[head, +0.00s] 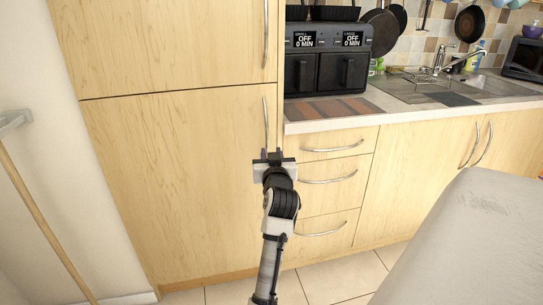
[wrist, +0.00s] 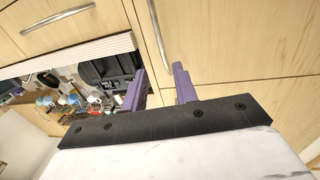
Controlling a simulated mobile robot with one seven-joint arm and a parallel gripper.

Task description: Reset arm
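My gripper (head: 273,154) is raised in front of the tall wooden cabinet (head: 180,150) in the head view, near the cabinet's lower vertical handle. In the wrist view my gripper (wrist: 160,82) shows two purple fingers standing apart with nothing between them. It is open and empty. Several small mugs (wrist: 62,102) show far off at the left of the wrist view, beyond the counter. Only the bottoms of some mugs (head: 512,3) show at the top right edge of the head view.
A black double-drawer air fryer (head: 327,55) stands on the counter (head: 410,105), beside a striped mat (head: 332,108). A sink (head: 470,88) lies to the right. A grey rounded surface (head: 470,240) fills the lower right. A wooden pole (head: 45,225) leans at the left. Tiled floor (head: 335,275) shows below.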

